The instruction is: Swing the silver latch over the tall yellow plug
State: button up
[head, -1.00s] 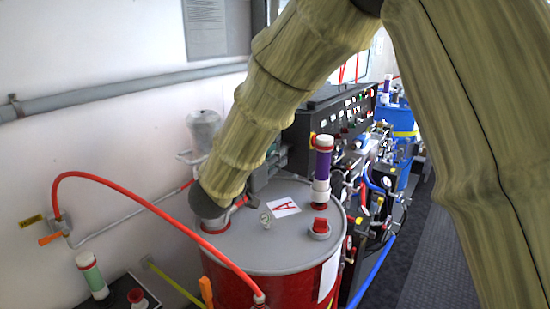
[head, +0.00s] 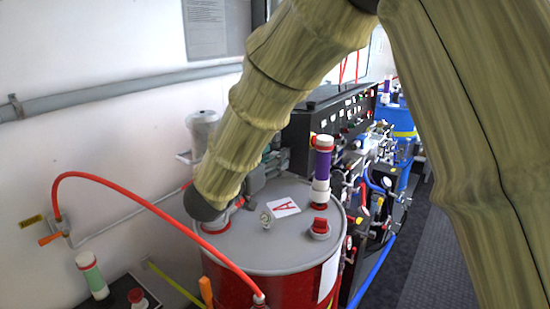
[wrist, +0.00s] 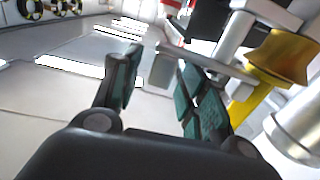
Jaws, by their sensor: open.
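In the wrist view my gripper (wrist: 160,66) is open, with its two teal-padded fingers apart. A grey-silver bar (wrist: 212,64), which looks like the latch, runs from beyond the fingertips past the right finger. A small grey plate at its end shows in the gap between the fingers; I cannot tell whether either finger touches it. The yellow plug (wrist: 283,57), flared at its top, stands to the right of the right finger, and the bar's right end lies close to it. In the head view the gripper is mostly hidden behind my arm; the latch and plug cannot be made out there.
A red drum with a grey lid (head: 275,245) stands below my arm, with a purple-and-white cylinder (head: 322,168) on it. A red hose (head: 150,205) arcs to the drum. A black control panel (head: 325,125) stands behind. A pale round pipe (wrist: 298,128) is at the wrist view's right.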

jog(key=v, duration=0.6)
jog(key=shift+s, duration=0.15)
jog(key=shift+a, duration=0.1)
